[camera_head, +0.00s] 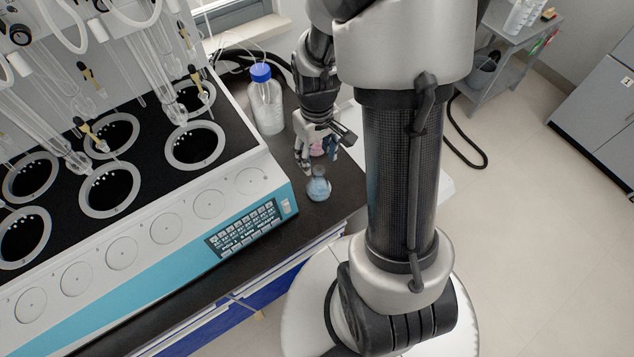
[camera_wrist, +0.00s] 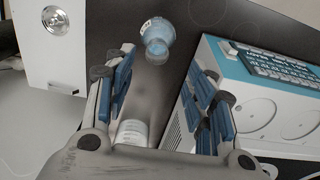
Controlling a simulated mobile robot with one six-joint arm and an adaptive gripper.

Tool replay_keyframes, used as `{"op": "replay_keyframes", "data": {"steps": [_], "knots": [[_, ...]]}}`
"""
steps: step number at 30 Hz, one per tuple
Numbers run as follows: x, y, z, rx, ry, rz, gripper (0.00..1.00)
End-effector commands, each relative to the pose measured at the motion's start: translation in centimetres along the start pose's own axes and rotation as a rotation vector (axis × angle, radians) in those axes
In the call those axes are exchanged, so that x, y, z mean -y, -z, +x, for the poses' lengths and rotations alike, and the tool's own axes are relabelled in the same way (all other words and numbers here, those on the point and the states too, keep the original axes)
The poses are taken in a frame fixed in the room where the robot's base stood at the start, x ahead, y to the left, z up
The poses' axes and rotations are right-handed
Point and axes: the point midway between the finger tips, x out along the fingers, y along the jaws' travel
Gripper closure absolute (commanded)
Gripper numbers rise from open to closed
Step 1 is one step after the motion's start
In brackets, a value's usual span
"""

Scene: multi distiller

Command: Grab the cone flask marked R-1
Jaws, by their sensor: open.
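A small cone flask with blue contents (camera_head: 319,187) stands on the dark bench near its front edge. It also shows in the wrist view (camera_wrist: 158,38), beyond my fingertips, with a small pale label too small to read. A pink flask (camera_head: 317,148) is partly hidden behind my gripper (camera_head: 320,162). I cannot read R-1 on either flask. My gripper, seen in the wrist view (camera_wrist: 160,66), is open with its fingers apart. A pale cylindrical thing (camera_wrist: 132,132) shows low between the fingers; I cannot tell what it is or whether it touches them.
The white and teal distiller (camera_head: 150,235) stands left of the blue flask, its keypad (camera_head: 245,228) close by. A clear bottle with a blue cap (camera_head: 266,100) stands behind to the left. The bench's front edge is close to the blue flask.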

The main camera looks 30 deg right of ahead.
Motion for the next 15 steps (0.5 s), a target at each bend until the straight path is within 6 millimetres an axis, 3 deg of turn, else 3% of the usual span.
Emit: {"op": "replay_keyframes", "data": {"steps": [3,15], "knots": [[0.0,-0.1,2.4,0.002,0.001,0.000,0.50],[-0.2,-0.2,5.4,0.001,0.000,0.001,0.50]]}}
